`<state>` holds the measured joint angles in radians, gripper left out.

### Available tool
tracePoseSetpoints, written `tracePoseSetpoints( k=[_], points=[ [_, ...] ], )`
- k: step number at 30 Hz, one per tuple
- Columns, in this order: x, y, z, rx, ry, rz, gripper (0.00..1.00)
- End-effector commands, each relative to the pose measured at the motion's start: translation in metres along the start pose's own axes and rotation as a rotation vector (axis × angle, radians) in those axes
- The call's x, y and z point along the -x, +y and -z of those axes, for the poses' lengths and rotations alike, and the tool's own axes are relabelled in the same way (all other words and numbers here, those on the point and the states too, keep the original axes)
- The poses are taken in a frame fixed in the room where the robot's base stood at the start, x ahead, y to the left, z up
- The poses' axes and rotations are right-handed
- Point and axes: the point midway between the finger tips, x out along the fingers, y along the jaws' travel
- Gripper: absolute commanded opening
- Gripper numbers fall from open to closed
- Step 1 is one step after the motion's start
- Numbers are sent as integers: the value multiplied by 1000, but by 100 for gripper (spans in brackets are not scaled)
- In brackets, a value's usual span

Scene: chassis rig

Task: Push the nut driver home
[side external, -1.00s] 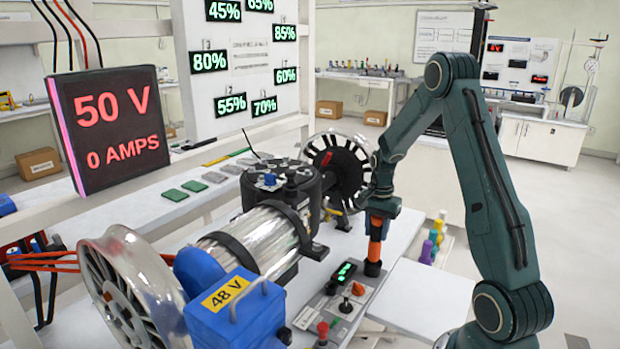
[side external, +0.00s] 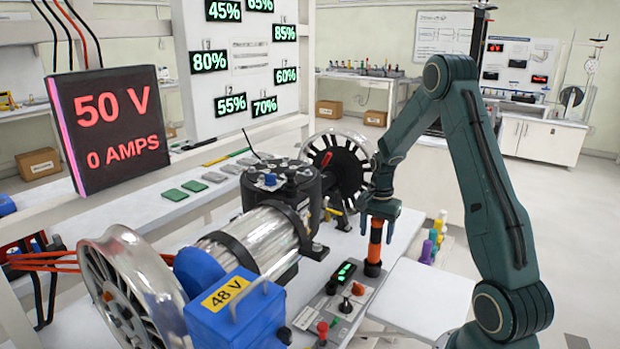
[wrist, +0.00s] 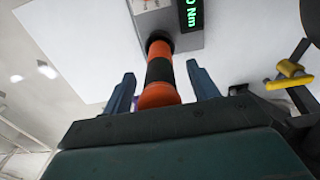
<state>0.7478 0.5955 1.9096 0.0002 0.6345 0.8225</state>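The nut driver (side external: 375,250) has an orange handle with a black band and stands upright at the far end of the grey control panel. In the wrist view the nut driver (wrist: 159,72) runs from the dark collar on the grey panel up towards my palm. My gripper (side external: 379,208) is at the top of the handle. In the wrist view its two blue-grey fingers (wrist: 160,82) stand apart, one on each side of the handle, with a gap on both sides. I cannot tell whether the palm touches the handle's top. The driver's lower tip is hidden.
The grey panel (side external: 327,308) carries a green readout, knobs and a red-topped lever. The motor assembly with its silver cylinder (side external: 258,236) and wheels stands left of the driver. Several coloured pegs (side external: 430,247) stand to the right. The white bench (side external: 425,297) is clear in front.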

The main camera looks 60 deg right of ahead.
Motion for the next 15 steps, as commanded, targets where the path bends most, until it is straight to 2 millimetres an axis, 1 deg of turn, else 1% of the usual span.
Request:
tracePoseSetpoints(
  k=[9,15],
  points=[
    [0,0,0,0,-2,-2,59],
    [9,0,0,0,1,1,59]
  ],
)
